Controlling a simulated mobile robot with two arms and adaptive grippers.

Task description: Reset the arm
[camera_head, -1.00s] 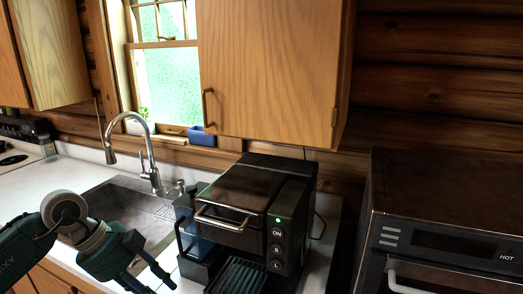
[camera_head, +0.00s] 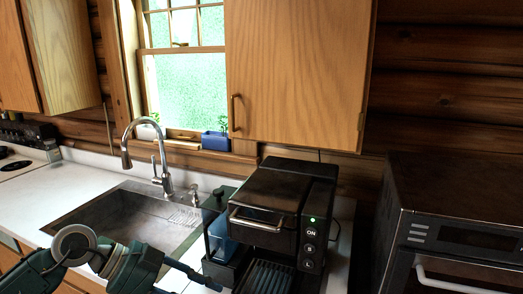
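My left arm comes in from the lower left, in front of the counter and sink. My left gripper (camera_head: 190,283) is near the bottom edge, just left of the black coffee machine. Its fingers look spread, with nothing seen between them; the lower finger is partly cut off by the picture edge. One fingertip shows close to the machine's lower left side; I cannot tell whether it touches. The coffee machine (camera_head: 275,205) has a silver handle, a lit green light and an ON button. My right gripper is not in view.
A sink (camera_head: 120,222) with a tall faucet (camera_head: 160,165) is set in the white counter (camera_head: 60,190). A dark oven (camera_head: 455,215) stands at the right. A wooden cabinet (camera_head: 295,70) hangs above the coffee machine. A blue planter (camera_head: 216,141) sits on the windowsill.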

